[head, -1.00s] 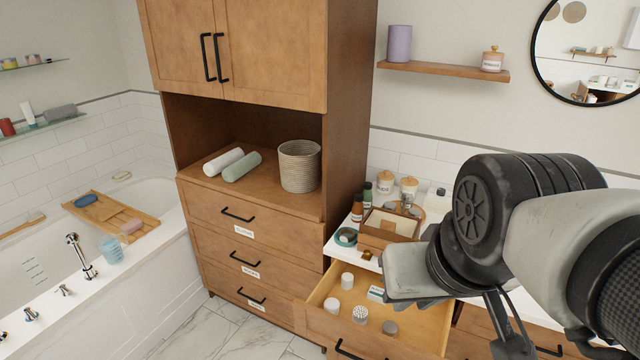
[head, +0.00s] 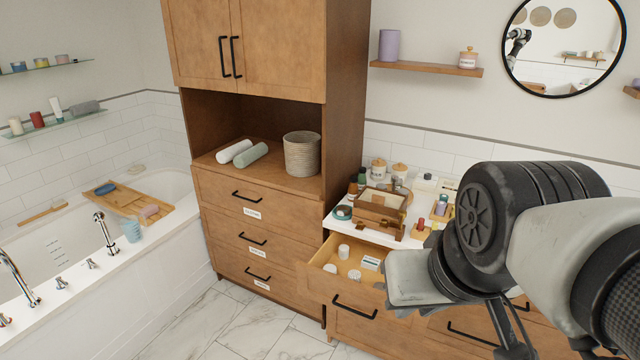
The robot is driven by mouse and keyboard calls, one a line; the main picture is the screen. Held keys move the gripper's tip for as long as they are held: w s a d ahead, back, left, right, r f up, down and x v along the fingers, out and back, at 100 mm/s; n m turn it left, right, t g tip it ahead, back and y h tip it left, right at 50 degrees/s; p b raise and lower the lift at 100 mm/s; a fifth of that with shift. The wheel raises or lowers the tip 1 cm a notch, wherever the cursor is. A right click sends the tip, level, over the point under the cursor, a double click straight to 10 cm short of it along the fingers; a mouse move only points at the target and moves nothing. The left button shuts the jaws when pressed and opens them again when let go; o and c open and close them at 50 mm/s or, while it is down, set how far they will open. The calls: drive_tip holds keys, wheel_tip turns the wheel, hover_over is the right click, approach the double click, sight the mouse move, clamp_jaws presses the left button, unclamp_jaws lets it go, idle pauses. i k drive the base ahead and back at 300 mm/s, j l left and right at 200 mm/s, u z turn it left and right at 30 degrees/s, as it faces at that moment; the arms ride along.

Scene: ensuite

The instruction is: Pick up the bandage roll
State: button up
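An open wooden drawer (head: 312,278) holds several small items. Among them are a white cylinder at the back (head: 343,251), another white cylinder at the left (head: 330,268), a pale cylinder near the front (head: 354,275) and a small labelled white box (head: 371,262). Any of the white cylinders could be the bandage roll; I cannot tell which. My gripper (head: 412,280) appears as a pale grey block in front of the drawer's right side, hiding part of it. Its fingers cannot be made out, and nothing is seen held.
A bathtub (head: 60,250) lies at the far left. Marble floor (head: 245,330) is clear in front.

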sight(343, 251)
drive_tip(key=i+j+u, duration=0.1)
drive_tip(key=i+j, duration=0.3)
drive_tip(key=i+j+u, duration=0.1)
drive_tip(key=i+j, duration=0.25)
drive_tip(key=i, duration=0.15)
drive_tip(key=i+j+u, duration=0.1)
drive_tip(key=i+j, duration=0.2)
drive_tip(key=i, duration=0.15)
drive_tip(key=i+j+z, duration=0.25)
